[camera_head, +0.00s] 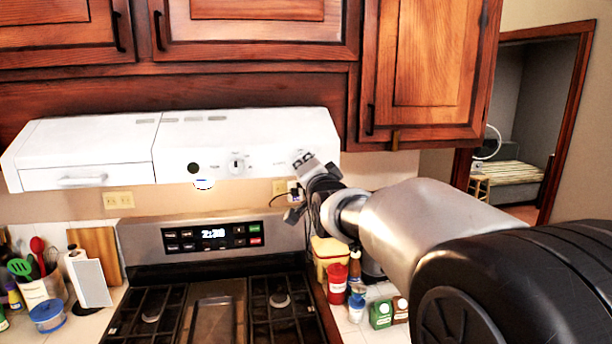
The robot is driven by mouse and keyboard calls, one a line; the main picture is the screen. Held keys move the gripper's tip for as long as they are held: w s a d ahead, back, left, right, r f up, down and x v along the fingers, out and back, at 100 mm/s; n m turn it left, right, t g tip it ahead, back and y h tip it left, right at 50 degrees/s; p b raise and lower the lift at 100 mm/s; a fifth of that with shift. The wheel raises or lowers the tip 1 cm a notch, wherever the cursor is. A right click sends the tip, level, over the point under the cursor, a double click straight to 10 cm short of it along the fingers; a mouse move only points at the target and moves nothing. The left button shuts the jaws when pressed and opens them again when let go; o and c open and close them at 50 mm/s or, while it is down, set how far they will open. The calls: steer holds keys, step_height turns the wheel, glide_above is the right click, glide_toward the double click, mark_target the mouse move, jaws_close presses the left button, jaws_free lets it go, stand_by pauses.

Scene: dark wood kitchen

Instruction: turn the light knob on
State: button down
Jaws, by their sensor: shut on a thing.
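The white range hood (90,139) hangs under the cabinets. Its front panel carries a round dark spot or knob (193,168) and, to the right of it, a pale round knob (236,165) with small markings around it. A lit lamp (204,184) shows under the hood's lower edge. My gripper (298,188) is at the right end of the hood front, right of the pale knob and apart from it in the picture. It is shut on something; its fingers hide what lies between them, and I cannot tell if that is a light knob.
Wooden cabinets (427,55) hang close above the hood. Below stands the stove (190,270) with a clock display. A red bottle (337,284) and several other containers crowd the counter to its right. Utensils (38,250) stand at left. The air left of my gripper is clear.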

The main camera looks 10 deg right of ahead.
steer(key=shift+m+b, duration=0.3)
steer(key=shift+m, duration=0.2)
steer(key=c, duration=1.7)
jaws_free()
steer(key=s, duration=1.2)
